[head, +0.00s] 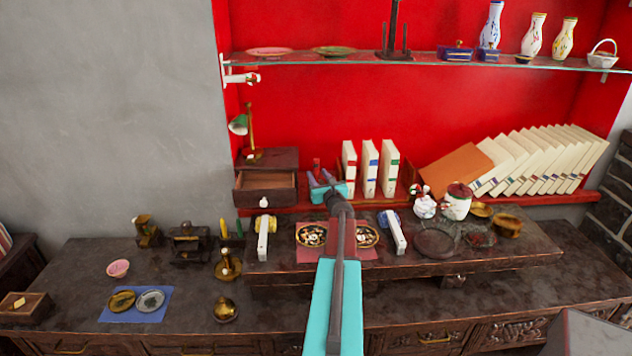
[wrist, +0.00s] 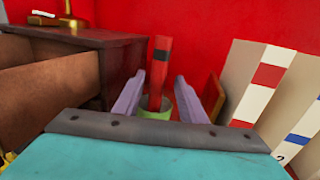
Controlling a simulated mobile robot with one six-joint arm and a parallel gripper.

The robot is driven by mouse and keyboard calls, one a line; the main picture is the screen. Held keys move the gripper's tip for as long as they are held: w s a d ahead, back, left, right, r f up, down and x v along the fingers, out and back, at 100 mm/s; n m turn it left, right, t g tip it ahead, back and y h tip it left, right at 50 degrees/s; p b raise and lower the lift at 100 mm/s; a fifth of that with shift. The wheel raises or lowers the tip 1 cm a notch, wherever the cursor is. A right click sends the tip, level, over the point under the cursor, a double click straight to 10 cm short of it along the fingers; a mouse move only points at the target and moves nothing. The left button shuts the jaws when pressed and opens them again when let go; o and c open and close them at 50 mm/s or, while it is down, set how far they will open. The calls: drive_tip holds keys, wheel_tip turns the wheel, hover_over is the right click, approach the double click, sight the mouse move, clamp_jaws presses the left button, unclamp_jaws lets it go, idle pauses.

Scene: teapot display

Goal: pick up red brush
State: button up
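The red brush (wrist: 160,72), with a dark band near its top, stands upright in a small green cup (wrist: 155,113) in the wrist view. In the head view only a bit of red brush (head: 317,165) shows past my gripper (head: 322,178). In the wrist view my gripper (wrist: 158,100) has its two purple fingers spread to either side of the brush, with gaps between. The brush appears between or just beyond the fingertips; the exact depth is hard to tell. The cup's lower part is hidden by the gripper body.
A wooden box with an open drawer (head: 265,190) stands close on the left. Upright books (head: 369,168) stand close on the right. The red back wall (head: 400,110) lies behind. A glass shelf (head: 430,62) runs above.

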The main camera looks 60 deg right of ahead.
sight(317, 175)
drive_tip(key=shift+p+x, duration=0.95)
drive_tip(key=shift+x, duration=0.6)
drive_tip(key=shift+p+x, duration=0.35)
drive_tip(key=shift+x, duration=0.7)
drive_tip(key=shift+w+a, duration=0.15)
clamp_jaws()
